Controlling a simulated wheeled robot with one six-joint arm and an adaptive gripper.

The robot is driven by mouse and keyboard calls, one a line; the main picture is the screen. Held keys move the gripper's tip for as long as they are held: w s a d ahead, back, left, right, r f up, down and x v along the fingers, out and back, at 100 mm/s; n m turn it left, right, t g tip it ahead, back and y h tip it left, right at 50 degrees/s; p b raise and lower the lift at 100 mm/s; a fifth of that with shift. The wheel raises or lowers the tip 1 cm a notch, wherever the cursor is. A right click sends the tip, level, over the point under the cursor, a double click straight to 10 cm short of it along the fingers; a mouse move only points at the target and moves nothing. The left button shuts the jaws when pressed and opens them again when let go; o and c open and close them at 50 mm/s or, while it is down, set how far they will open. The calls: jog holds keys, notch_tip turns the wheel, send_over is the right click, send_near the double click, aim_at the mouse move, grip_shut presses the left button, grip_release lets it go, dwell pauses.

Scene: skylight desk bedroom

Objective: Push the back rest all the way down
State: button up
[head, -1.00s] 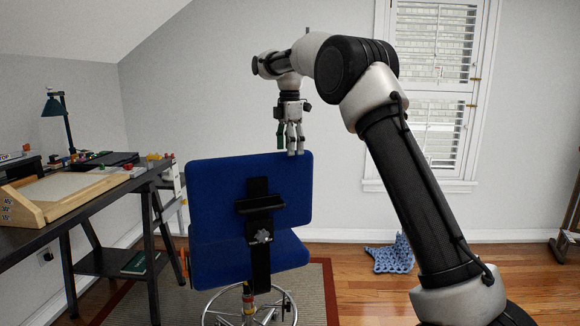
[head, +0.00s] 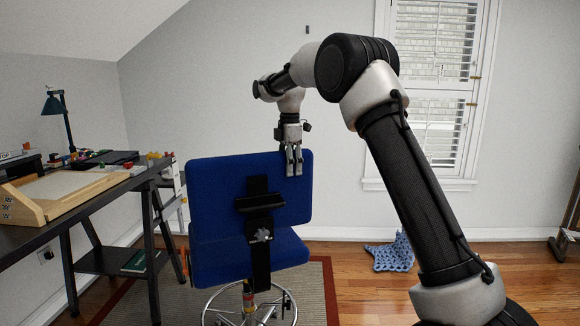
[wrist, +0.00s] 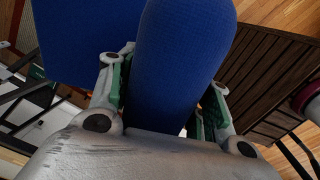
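The blue back rest (head: 220,190) of the swivel chair stands upright on a black bracket (head: 260,225), above the blue seat (head: 215,262). My gripper (head: 293,170) points down at the top edge of the back rest, near its right corner, with fingertips below that edge in the head view. In the wrist view, the back rest (wrist: 180,50) rises between the spread fingers of my gripper (wrist: 165,85), one to each side. Firm contact on both sides cannot be made out. A dark knob (head: 261,236) sits on the bracket.
A dark desk (head: 95,195) with a drawing board (head: 65,187) and lamp (head: 57,108) stands at left. A blue knitted cloth (head: 390,254) lies on the floor at right. The chair's metal base (head: 245,308) stands on a rug (head: 317,285).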

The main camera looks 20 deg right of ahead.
aim_at(290, 181)
jog(key=c, duration=0.5)
jog(key=shift+o, duration=0.2)
notch_tip(290, 181, down, 6)
jog(key=shift+s+r, duration=0.1)
jog(key=o, duration=1.5)
jog(key=shift+c, duration=0.2)
jog(key=shift+r, duration=0.1)
notch_tip(290, 181, up, 12)
jog(key=shift+f, duration=0.15)
